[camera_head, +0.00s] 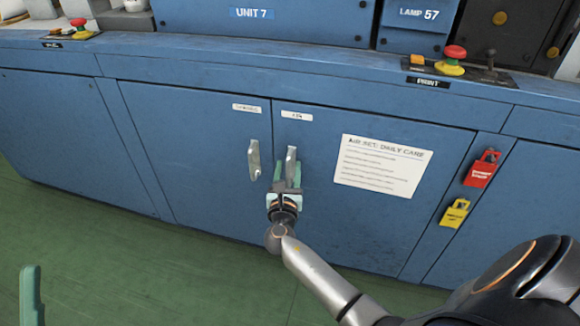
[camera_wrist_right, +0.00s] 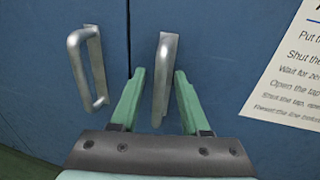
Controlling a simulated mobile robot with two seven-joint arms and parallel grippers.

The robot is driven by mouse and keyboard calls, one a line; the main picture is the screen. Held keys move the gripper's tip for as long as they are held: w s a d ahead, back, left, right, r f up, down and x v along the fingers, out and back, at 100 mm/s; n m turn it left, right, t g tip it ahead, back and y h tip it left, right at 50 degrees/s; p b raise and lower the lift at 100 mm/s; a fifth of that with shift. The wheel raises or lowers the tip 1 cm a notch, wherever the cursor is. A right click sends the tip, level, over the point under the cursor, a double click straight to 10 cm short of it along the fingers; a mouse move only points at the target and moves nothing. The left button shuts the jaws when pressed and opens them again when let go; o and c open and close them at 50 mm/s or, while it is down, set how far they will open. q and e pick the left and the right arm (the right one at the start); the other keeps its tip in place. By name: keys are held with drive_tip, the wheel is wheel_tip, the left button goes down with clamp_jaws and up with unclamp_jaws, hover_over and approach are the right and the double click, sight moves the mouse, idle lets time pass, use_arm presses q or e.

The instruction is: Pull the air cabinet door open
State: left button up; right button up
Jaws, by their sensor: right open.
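The air cabinet door (camera_head: 365,222) is the blue panel right of centre in the head view, and it is shut. It carries a small label and an upright metal handle (camera_head: 291,154). My right gripper (camera_head: 287,168) is at this handle, with its green fingers open. In the right wrist view the handle (camera_wrist_right: 166,58) stands between the two fingers, with a gap to each side. Of my left gripper, only one green finger (camera_head: 30,292) shows at the bottom left of the head view, away from the cabinet.
The neighbouring door (camera_head: 200,170) has a similar handle (camera_head: 254,160) close on the left. A care notice (camera_head: 381,165) is on the air door. Red (camera_head: 482,168) and yellow (camera_head: 455,213) lockout tags hang at right. The green floor in front is clear.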

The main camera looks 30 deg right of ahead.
drive_tip(key=shift+c, duration=0.2)
clamp_jaws()
idle(0.3)
idle(1.1)
